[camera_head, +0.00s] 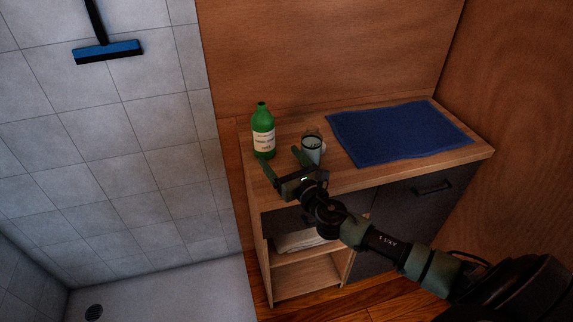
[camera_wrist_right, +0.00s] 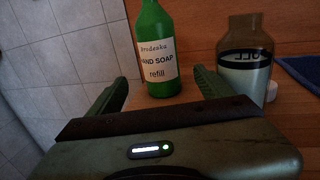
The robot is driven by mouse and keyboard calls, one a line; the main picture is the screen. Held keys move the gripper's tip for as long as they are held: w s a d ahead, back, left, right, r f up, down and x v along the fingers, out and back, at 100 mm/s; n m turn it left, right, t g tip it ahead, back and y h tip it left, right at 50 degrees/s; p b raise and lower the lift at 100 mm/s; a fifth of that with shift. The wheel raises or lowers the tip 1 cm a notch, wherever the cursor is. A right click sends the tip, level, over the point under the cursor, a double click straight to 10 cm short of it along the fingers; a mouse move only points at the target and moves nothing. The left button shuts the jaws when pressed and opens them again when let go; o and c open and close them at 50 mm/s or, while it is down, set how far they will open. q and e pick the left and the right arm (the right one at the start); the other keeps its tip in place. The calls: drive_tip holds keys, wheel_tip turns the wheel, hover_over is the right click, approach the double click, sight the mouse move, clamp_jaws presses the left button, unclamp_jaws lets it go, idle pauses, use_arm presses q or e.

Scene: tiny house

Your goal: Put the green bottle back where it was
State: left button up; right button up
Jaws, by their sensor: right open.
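The green bottle (camera_head: 263,130) stands upright near the left end of the wooden cabinet top. Its white label reads "HAND SOAP refill" in the right wrist view, where the bottle (camera_wrist_right: 157,50) stands beyond the fingertips, a little left of the middle between them. My right gripper (camera_head: 281,160) is open and empty, in front of the bottle with its fingers pointing toward it. In the wrist view the right gripper's fingers (camera_wrist_right: 165,88) are wide apart, and the bottle appears clear of both. My left gripper is not in view.
A brown-topped jar (camera_head: 312,146) with a dark label band stands just right of my right gripper; in the wrist view it (camera_wrist_right: 245,62) is close behind the right finger. A blue towel (camera_head: 398,131) covers the right of the cabinet top (camera_head: 455,158). Tiled wall is left.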

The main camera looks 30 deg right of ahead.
drive_tip(key=shift+s, duration=1.5)
